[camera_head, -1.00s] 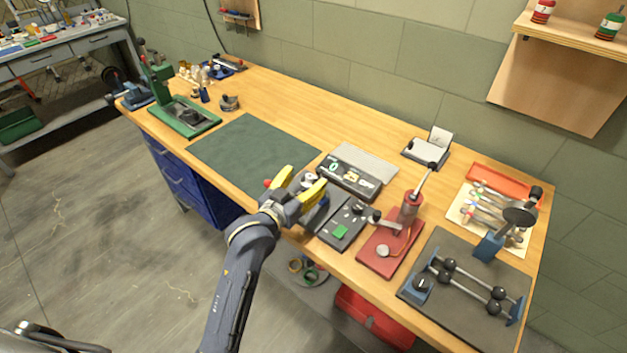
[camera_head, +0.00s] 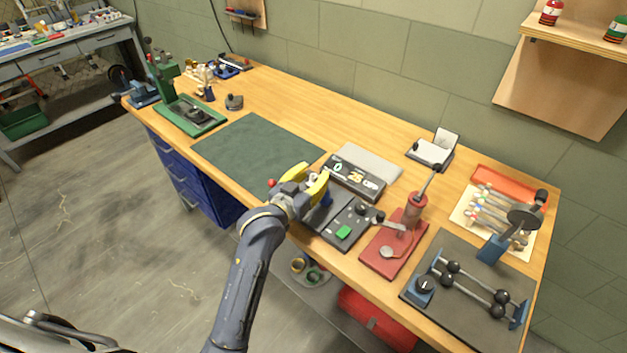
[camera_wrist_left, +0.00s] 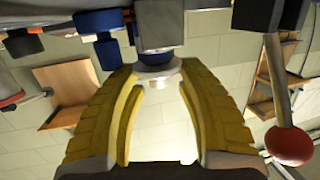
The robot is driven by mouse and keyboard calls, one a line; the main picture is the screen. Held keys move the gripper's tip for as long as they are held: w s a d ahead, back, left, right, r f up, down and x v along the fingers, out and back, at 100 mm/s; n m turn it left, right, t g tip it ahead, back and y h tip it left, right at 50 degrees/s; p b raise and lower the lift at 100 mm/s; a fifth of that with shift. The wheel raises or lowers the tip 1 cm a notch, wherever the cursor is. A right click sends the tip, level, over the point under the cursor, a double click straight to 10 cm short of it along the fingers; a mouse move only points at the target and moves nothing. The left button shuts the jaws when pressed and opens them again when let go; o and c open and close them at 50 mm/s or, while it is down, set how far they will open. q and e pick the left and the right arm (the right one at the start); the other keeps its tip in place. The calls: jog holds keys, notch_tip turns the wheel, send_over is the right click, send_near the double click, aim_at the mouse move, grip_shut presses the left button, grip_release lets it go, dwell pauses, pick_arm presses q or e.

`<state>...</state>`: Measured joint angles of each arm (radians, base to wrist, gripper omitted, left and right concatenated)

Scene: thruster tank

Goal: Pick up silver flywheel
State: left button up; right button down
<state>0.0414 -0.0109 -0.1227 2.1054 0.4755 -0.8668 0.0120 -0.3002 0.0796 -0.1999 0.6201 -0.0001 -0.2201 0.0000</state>
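My left gripper (camera_head: 312,182) has yellow fingers and is at the front edge of the wooden workbench, over a dark device with a green button (camera_head: 343,232). In the left wrist view, a small silver round part, which looks like the silver flywheel (camera_wrist_left: 157,70), sits between the two yellow fingertips (camera_wrist_left: 158,78). Its disc spans the gap and the fingers appear closed on its sides. In the head view the fingers hide the flywheel. A blue part (camera_wrist_left: 98,22) and dark parts show beside it in the wrist view. My right gripper is not in view.
A red-handled lever (camera_wrist_left: 290,145) is close beside the fingers in the wrist view. A black box with a display (camera_head: 354,178) stands behind, and a red press (camera_head: 395,245) stands to the right. The dark green mat (camera_head: 255,150) to the left is clear.

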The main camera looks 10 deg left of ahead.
pick_arm(q)
jog(key=shift+c, duration=1.1)
jog(key=shift+f, duration=0.1)
